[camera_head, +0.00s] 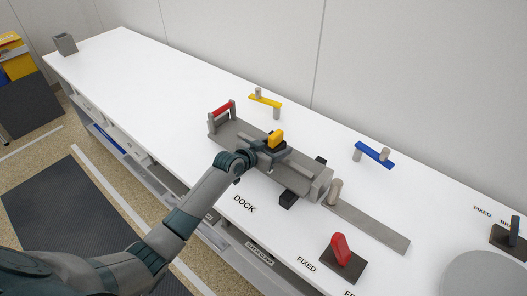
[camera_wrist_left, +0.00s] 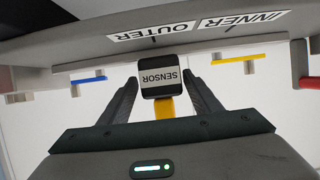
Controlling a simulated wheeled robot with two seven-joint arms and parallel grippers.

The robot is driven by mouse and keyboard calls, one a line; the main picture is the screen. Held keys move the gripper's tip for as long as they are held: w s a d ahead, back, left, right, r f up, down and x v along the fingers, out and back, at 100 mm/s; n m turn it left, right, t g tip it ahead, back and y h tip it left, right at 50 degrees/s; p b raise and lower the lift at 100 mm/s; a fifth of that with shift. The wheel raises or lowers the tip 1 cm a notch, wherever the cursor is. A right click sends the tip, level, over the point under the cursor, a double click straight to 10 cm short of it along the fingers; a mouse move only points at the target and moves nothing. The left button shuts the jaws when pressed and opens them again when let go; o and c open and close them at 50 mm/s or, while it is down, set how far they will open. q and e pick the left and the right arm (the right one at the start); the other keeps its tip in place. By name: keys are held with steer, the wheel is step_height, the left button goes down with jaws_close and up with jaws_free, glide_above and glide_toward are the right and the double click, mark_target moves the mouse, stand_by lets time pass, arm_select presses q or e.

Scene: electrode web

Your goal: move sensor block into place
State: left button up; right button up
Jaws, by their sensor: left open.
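The sensor block (camera_wrist_left: 160,78) is dark with a white SENSOR label and a yellow part. It sits at the grey fixture (camera_head: 232,128) on the white table, and its yellow part (camera_head: 276,138) shows in the head view. My left gripper (camera_head: 268,150) is at the block, at the middle of the fixture. In the left wrist view its open fingers stand on either side of the block, with gaps visible. The fixture's edge carries OUTER (camera_wrist_left: 152,36) and INNER (camera_wrist_left: 244,20) labels. Part of the block is hidden by my gripper in the head view. My right gripper is not in view.
A yellow lever (camera_head: 265,100) and a blue lever (camera_head: 375,154) stand behind the fixture. A red lever on a dark base (camera_head: 346,266) is at front right, near a round grey disc (camera_head: 486,278). The table's left part is clear up to a grey box (camera_head: 65,44).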

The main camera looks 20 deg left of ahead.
arm_select(q)
steer(key=b+v, duration=0.3)
steer(key=v, duration=1.4)
steer(key=shift+s, duration=0.15)
